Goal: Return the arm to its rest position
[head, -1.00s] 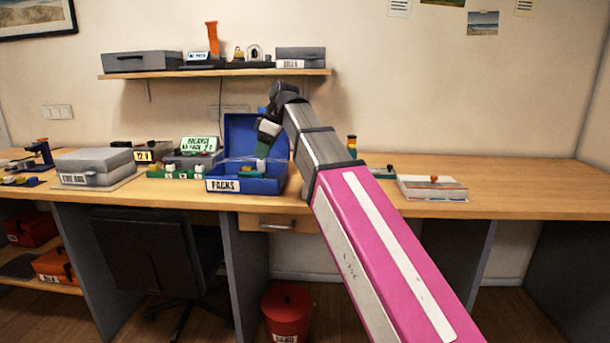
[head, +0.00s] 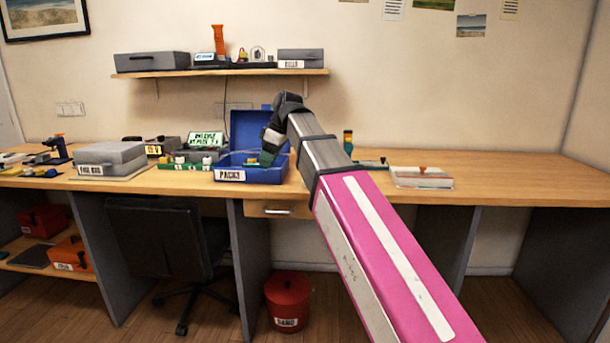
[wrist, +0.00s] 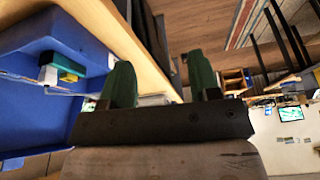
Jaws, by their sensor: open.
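My arm reaches from the lower right of the head view up to the desk, its pink link nearest. My gripper (head: 267,158) hangs at the right part of the open blue PACKS box (head: 262,176). In the wrist view my gripper (wrist: 160,85) shows two dark green fingers spread apart with nothing between them. The blue box (wrist: 75,25) lies to the left there, with a green and yellow pack (wrist: 63,68) inside. The wooden desk edge (wrist: 125,40) runs behind the fingers.
A grey case (head: 110,158) and a lit display (head: 206,139) stand left of the box. A white box (head: 422,178) lies to its right; the desk's right side is clear. A shelf (head: 220,73) hangs above. A red bin (head: 287,300) and a chair (head: 160,240) are below.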

